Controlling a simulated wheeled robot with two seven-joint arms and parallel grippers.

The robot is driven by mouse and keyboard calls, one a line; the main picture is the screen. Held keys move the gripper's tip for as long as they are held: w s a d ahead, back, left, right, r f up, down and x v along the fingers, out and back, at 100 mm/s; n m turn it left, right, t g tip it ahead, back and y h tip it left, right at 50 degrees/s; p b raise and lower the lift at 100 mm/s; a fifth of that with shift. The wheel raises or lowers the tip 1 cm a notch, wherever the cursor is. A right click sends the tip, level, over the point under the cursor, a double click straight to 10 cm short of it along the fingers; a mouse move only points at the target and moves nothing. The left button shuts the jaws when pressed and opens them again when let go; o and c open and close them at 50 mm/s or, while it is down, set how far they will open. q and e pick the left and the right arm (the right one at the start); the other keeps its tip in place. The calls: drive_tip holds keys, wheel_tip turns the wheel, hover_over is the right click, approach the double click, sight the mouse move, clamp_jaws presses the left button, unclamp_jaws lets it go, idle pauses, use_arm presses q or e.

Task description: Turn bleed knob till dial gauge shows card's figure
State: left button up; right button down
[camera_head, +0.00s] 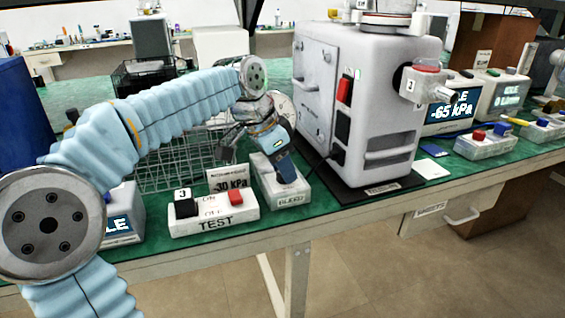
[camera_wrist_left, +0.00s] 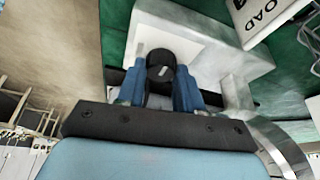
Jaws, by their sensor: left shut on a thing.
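The white bleed box (camera_head: 292,190), labelled BLEED, stands near the table's front edge. Its black knob (camera_wrist_left: 160,66) with a pale pointer mark shows in the left wrist view. My left gripper (camera_head: 286,174) comes down on the box from above, and its blue fingers are shut on the knob, one on each side. In the head view the gripper hides the knob. The card (camera_head: 229,181) reads -30 kPa and stands behind the TEST box. A display (camera_head: 452,108) at the right reads -65 kPa. My right gripper is out of view.
The white TEST box (camera_head: 214,216) with a black and a red button sits left of the bleed box. A wire basket (camera_head: 172,170) stands behind it. The large grey-white pump machine (camera_head: 366,115) stands close on the right. Another button box (camera_head: 486,146) is further right.

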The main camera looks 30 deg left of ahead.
use_arm(q)
drive_tip(key=shift+m, duration=0.3)
idle(0.4)
drive_tip(key=o, duration=1)
drive_tip(key=shift+o, duration=0.2)
drive_tip(key=p+v, duration=0.1)
drive_tip(key=v, duration=1.3)
drive_tip(key=shift+w, duration=0.2)
drive_tip(key=shift+f, duration=0.1)
